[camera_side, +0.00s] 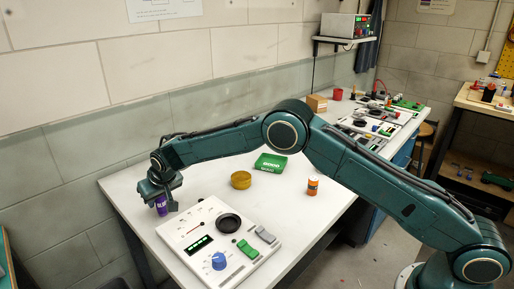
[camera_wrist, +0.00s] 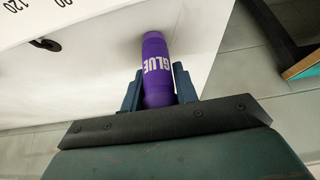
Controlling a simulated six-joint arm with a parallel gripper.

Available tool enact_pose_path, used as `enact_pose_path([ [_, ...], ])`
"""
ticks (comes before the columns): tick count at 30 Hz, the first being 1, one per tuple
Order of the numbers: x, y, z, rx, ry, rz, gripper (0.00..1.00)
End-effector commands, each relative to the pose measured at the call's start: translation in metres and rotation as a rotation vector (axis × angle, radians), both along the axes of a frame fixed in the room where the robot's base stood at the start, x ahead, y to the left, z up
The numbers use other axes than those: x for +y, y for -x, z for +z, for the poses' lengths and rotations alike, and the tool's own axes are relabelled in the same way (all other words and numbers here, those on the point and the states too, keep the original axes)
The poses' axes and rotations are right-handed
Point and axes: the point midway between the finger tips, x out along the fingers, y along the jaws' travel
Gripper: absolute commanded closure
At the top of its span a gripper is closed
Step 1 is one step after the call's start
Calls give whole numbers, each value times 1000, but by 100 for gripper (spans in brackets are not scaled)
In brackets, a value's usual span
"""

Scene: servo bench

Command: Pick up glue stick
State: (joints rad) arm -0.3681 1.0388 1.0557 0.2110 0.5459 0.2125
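The purple glue stick (camera_wrist: 157,72), with white GLUE lettering, lies between the two fingers of my gripper (camera_wrist: 158,88) in the wrist view. The fingers stand close on both sides of it, and I cannot tell whether they press on it. In the side view the glue stick (camera_side: 161,206) shows below my gripper (camera_side: 161,200), near the left end of the white table. Part of it is hidden by the gripper. I cannot tell whether its lower end touches the table.
A white meter panel (camera_side: 196,222) with a blue knob and switches lies just right of my gripper. A yellow ring-shaped roll (camera_side: 241,180), a green box (camera_side: 271,163) and an orange-and-white canister (camera_side: 313,186) stand farther right. The table's left edge (camera_side: 117,210) is close.

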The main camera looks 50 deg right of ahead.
Motion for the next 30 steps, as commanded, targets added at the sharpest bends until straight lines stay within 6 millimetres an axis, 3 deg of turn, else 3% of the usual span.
enact_pose_path([
  [2, 0, 0, 0, 0, 0, 0, 92],
  [17, 0, -1, 9, -3, -1, 0, 93],
  [23, 0, -1, 31, -4, -2, 0, 93],
  [30, 0, -1, 76, -6, -1, 0, 93],
])
